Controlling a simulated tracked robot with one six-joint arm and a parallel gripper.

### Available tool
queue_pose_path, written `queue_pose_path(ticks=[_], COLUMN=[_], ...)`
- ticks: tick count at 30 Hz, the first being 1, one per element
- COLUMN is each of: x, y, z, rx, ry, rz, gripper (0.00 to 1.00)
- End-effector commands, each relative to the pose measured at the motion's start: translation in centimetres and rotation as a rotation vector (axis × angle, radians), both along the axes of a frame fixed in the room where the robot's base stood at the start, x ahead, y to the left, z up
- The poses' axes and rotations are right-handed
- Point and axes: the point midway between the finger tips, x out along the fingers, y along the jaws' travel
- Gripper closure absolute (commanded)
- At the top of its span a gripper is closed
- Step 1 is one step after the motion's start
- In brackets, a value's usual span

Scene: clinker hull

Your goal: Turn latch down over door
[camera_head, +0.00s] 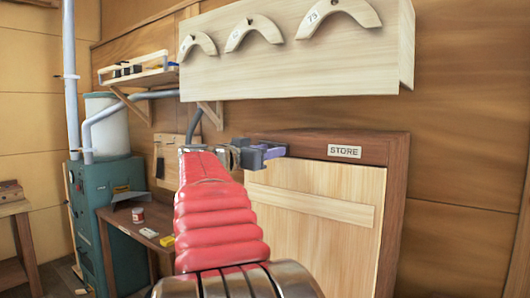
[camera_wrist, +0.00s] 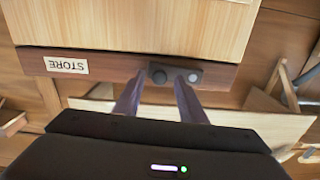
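The store door (camera_head: 312,225) is a pale wood panel with a cross batten, standing shut in a dark brown frame (camera_head: 396,205) with a STORE label (camera_head: 344,151). In the wrist view the label (camera_wrist: 67,65) is upside down. In the head view my gripper (camera_head: 275,152) hides the latch.
A pale board (camera_head: 300,55) with several curved wooden pieces overhangs above the door. A shelf (camera_head: 137,75) and a teal cabinet (camera_head: 108,215) stand at left. A low bench (camera_head: 125,226) holds a tin (camera_head: 138,215). The wall right of the door is clear.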

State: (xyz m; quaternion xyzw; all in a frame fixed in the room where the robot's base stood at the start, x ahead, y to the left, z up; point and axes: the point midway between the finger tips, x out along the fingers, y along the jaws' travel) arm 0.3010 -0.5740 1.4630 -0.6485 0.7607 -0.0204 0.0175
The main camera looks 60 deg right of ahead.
Motion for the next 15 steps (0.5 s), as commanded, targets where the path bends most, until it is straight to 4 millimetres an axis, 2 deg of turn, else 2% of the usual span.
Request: queue_pose_path(ticks=[10, 15], x=[-0.05, -0.04], y=[-0.37, -0.35], z=[0.0, 0.0], rx=[0.0, 0.0], ry=[0.0, 0.0], rz=[0.0, 0.001], gripper=[0.63, 0.74])
